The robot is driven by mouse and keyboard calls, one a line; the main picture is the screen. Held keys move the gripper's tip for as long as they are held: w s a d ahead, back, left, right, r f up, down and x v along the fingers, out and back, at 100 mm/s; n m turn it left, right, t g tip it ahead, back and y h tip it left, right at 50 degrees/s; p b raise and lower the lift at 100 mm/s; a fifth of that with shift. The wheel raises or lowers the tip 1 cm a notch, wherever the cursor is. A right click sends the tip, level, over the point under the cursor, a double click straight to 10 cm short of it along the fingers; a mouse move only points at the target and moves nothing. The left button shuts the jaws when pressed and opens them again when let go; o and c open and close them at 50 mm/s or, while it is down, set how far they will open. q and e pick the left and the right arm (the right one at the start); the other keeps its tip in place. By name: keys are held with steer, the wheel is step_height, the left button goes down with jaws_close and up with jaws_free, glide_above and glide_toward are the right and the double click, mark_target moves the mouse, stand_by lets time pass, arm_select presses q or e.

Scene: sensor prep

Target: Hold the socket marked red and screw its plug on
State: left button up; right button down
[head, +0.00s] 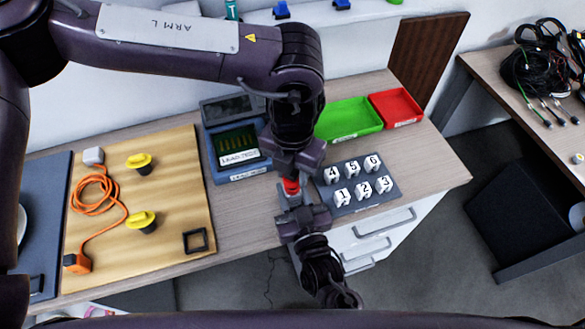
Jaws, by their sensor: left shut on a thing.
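My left gripper (292,174) reaches down from above, shut on a small red-banded piece (291,186). A pale grey part (293,201) shows directly below the red band. I cannot tell which of these is socket and which is plug, or whether they are joined. My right gripper (300,218) comes up from below, close under the pale part at the table's front edge. Its fingers are too small and covered to tell open from shut. Two yellow-topped dark pieces (140,161) (142,220) stand on the wooden board (170,185).
A grey rack (362,187) with white blocks numbered 1 to 6 stands just right of the grippers. Behind are a green tray (348,117), a red tray (395,107) and a blue lead test box (237,146). An orange cable (95,203) and dark square frame (195,241) lie on the board.

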arm_select(q)
steer(key=shift+f, duration=0.55)
steer(key=m, duration=2)
steer(key=shift+m, duration=0.4)
steer(key=m, duration=0.8)
